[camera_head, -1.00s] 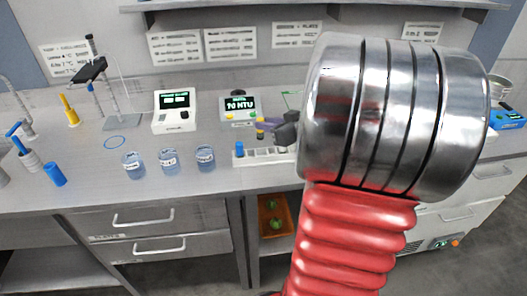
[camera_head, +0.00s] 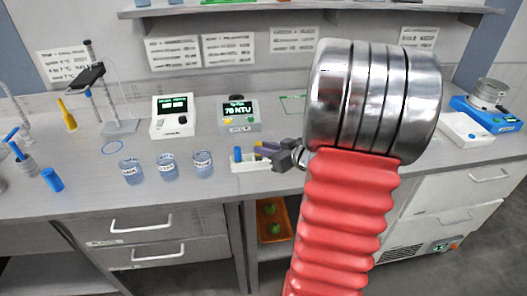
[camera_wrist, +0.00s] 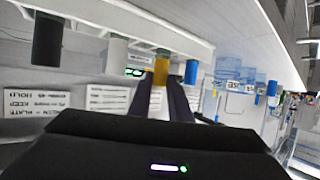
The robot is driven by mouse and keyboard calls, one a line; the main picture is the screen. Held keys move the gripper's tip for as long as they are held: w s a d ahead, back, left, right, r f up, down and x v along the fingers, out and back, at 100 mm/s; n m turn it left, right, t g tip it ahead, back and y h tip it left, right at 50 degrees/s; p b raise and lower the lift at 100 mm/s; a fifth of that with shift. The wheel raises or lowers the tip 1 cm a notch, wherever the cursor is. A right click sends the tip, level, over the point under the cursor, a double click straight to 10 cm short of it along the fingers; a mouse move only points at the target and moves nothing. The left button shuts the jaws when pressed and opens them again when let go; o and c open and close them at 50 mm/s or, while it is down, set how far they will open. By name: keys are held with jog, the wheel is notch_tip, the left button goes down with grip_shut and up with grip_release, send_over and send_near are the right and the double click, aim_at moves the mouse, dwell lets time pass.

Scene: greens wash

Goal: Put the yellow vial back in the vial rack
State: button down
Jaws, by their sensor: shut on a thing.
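The yellow vial (camera_wrist: 161,69) is between the tips of my gripper's two dark fingers (camera_wrist: 166,90) in the wrist view, and my gripper is shut on it. In the head view my gripper (camera_head: 266,149) is at the white vial rack (camera_head: 250,168), with a bit of the yellow vial (camera_head: 258,144) showing right of a blue vial (camera_head: 238,155). The rack (camera_wrist: 187,32) also shows along the top of the wrist view, with the blue vial (camera_wrist: 191,72), a white one (camera_wrist: 117,52) and a dark one (camera_wrist: 47,40). I cannot tell whether the yellow vial's end is inside a hole.
Several labelled cups (camera_head: 167,166) stand left of the rack. A meter with a lit display (camera_head: 239,115) stands behind it, with a white instrument (camera_head: 172,118) to its left. My red and metal arm hides the counter right of the rack. A blue scale (camera_head: 488,110) stands far right.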

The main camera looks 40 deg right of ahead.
jog(key=shift+f, duration=0.35)
jog(key=c, duration=1.6)
grip_release()
jog(key=shift+f, duration=0.1)
jog(key=shift+c, duration=0.2)
jog(key=shift+s+r, duration=0.2)
jog(key=v, duration=1.1)
jog(key=shift+s+r, duration=0.2)
jog(key=shift+s, duration=0.1)
